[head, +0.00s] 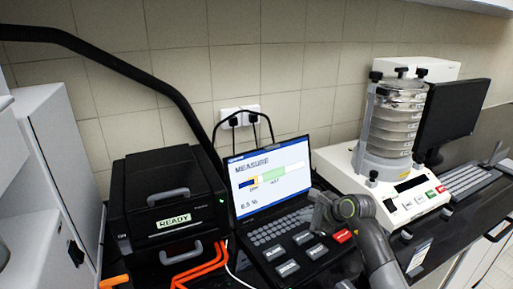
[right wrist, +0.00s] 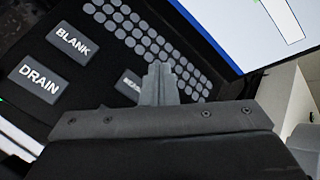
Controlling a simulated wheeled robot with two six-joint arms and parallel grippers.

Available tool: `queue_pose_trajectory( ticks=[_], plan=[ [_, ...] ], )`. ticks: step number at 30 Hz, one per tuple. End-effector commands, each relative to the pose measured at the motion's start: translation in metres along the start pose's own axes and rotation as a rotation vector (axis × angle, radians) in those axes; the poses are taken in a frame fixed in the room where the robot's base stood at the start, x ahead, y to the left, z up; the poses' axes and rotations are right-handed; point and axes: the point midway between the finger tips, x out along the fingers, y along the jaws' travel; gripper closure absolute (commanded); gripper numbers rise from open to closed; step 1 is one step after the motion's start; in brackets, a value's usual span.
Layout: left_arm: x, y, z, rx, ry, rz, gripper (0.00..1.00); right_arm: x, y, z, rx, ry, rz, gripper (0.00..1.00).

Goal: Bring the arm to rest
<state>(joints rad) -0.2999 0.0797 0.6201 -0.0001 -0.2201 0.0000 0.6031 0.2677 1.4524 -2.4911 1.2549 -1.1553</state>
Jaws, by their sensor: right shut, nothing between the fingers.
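My right gripper (head: 318,214) is shut and empty. In the head view it is above the right side of the laptop keyboard (head: 270,236), beside the lower right corner of the lit screen (head: 270,178). In the right wrist view its closed fingers (right wrist: 159,84) are over the panel, partly covering one labelled key and some round keys. The BLANK key (right wrist: 73,41) and DRAIN key (right wrist: 39,80) show to their left. I cannot tell whether the fingertips touch the panel. My left gripper is not in view.
A black box reading READY (head: 174,221) stands left of the laptop, with orange tubes (head: 200,262) below. The sieve shaker (head: 393,125) stands behind on the right, near a dark monitor (head: 447,115) and a keyboard (head: 470,180). A black tube (head: 120,66) arches across the upper left.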

Motion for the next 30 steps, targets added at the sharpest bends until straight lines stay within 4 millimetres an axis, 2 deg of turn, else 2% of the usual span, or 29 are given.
queue_pose_trajectory(
  ticks=[5,9,14,19,23,26,30],
  plan=[
    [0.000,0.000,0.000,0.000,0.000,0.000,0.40,-0.010,0.012,0.031,0.194,-0.273,-0.109,1.00],
    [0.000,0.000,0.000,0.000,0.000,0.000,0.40,-0.041,0.014,0.055,0.456,-0.558,-0.213,1.00],
    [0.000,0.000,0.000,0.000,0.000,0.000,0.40,-0.089,0.011,0.057,0.808,-0.857,-0.316,1.00],
    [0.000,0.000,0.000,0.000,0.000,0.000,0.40,-0.144,0.009,0.027,1.232,-1.134,-0.414,1.00],
    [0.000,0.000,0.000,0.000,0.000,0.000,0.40,-0.178,0.017,-0.014,1.586,-1.309,-0.490,1.00],
    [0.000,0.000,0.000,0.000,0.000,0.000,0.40,-0.198,0.032,-0.053,1.870,-1.416,-0.553,1.00],
    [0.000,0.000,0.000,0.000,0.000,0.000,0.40,-0.215,0.067,-0.108,2.284,-1.515,-0.659,1.00]
  ],
)
